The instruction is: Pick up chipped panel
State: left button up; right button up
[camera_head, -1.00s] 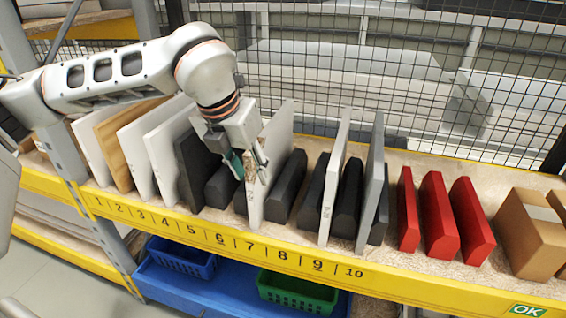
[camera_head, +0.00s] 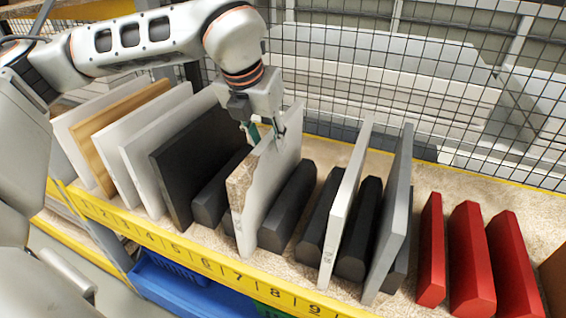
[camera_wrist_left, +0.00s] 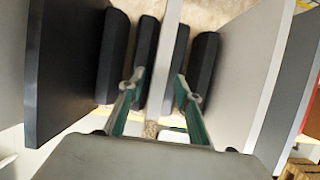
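The chipped panel (camera_head: 272,175) is a white board standing upright near mark 7, with a rough brown chipped patch on its upper front corner. My left gripper (camera_head: 264,136) is over its top edge, behind the chip. In the left wrist view the panel (camera_wrist_left: 165,75) runs between the two green-padded fingers of the left gripper (camera_wrist_left: 162,92). The fingers are open, one on each side, with a narrow gap to the panel. My right gripper is not in view.
Dark rounded blocks (camera_head: 288,208) stand close on both sides of the panel. A black panel (camera_head: 195,165) and paler panels stand to the left. A white panel (camera_head: 345,205), a grey panel (camera_head: 390,215) and red blocks (camera_head: 470,255) stand to the right. Wire mesh (camera_head: 400,90) closes the back.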

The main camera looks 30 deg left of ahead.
pick_arm(q)
jog(key=shift+w+f, duration=0.1)
jog(key=shift+x, duration=1.15)
jog(key=x, duration=0.4)
jog(key=shift+w+a+f+b, duration=0.1)
jog(key=shift+f+b, duration=0.05)
jog(key=shift+b, duration=0.2)
jog(key=shift+w+f, duration=0.15)
jog(key=shift+f, duration=0.1)
grip_shut()
jog(key=shift+w+r, duration=0.1)
jog(key=shift+r, duration=0.35)
notch_tip(320, 180, up, 19)
jog(key=p, duration=0.2)
send_over(274, 152)
jog(key=w+a, duration=0.1)
jog(key=w, duration=0.1)
jog(key=shift+s+r, duration=0.15)
jog(key=shift+r, duration=0.05)
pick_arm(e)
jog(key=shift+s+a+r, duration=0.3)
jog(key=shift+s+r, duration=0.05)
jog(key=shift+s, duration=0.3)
